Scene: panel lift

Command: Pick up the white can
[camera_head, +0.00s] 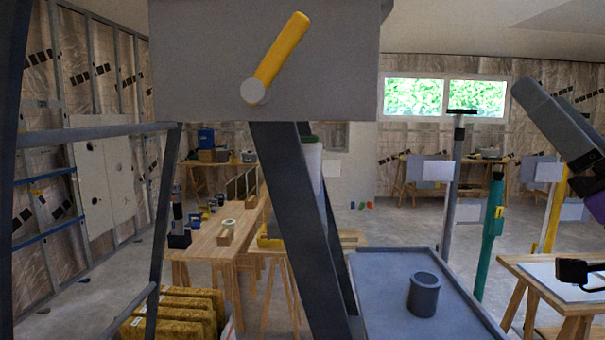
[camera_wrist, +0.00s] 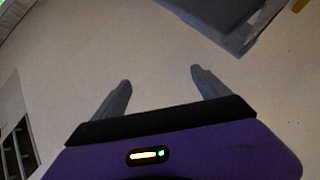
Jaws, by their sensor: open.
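No clearly white can shows. A grey-blue can (camera_head: 424,294) stands upright on a grey platform (camera_head: 385,318) in the head view, at lower centre right; it looks hollow at the top, and its true colour is hard to tell in this shade. In the head view, part of my arm (camera_head: 560,125) is at the right edge, to the right of the can.
A dark grey slab (camera_wrist: 232,22) lies at the wrist view's top right. A panel lift's grey box (camera_head: 200,70) and slanted post (camera_head: 300,190) block much of the head view. A wooden bench (camera_head: 215,245) holds several small cans. A small table (camera_head: 530,275) stands at right.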

